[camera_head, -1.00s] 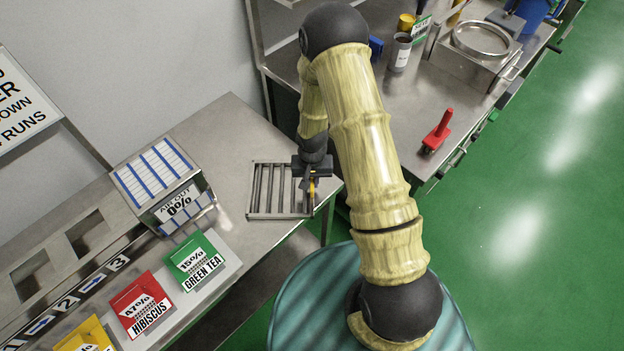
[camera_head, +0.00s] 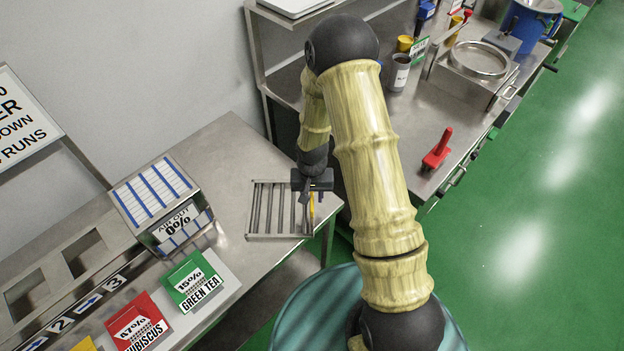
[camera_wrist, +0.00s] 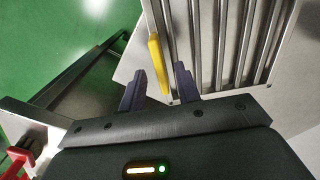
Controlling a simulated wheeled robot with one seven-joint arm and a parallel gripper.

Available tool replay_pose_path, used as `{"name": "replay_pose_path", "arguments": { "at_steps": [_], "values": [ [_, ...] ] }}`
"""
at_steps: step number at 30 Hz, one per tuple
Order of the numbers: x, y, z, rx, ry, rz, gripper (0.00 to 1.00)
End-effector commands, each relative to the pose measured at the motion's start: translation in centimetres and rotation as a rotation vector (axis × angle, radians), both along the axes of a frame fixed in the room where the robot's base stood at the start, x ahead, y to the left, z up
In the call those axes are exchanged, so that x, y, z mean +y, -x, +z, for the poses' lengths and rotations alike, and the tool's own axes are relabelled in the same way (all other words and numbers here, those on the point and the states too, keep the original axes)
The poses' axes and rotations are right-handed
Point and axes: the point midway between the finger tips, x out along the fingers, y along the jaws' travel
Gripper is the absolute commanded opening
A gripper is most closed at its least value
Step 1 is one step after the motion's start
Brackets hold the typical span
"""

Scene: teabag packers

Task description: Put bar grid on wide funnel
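The bar grid (camera_head: 276,210), a square steel frame with parallel bars, lies flat at the right end of the near steel table. Its yellow handle (camera_wrist: 158,65) shows in the wrist view at the grid's edge. My gripper (camera_head: 311,200) is just above that edge. In the wrist view my gripper (camera_wrist: 158,84) is open, its two dark fingers apart, with the yellow handle between and just beyond the tips. Contact is not clear. A round steel rim on a box (camera_head: 480,60), probably the wide funnel, stands on the far-right bench with nothing on it.
The striped bin (camera_head: 155,195) and the green tea box (camera_head: 192,280) are left of the grid. Green floor is free at right.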

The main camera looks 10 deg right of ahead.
Motion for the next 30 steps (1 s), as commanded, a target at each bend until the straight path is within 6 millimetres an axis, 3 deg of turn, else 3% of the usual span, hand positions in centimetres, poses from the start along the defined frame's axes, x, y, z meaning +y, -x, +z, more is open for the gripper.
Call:
{"name": "replay_pose_path", "arguments": {
  "at_steps": [16, 21, 30],
  "values": [
    [0.0, -0.1, 8.0, -0.004, -0.001, -0.001, 0.33],
    [0.0, 0.0, 9.1, -0.001, 0.000, 0.000, 0.33],
    [0.0, 0.0, 9.2, 0.000, 0.000, -0.001, 0.33]
  ]
}}
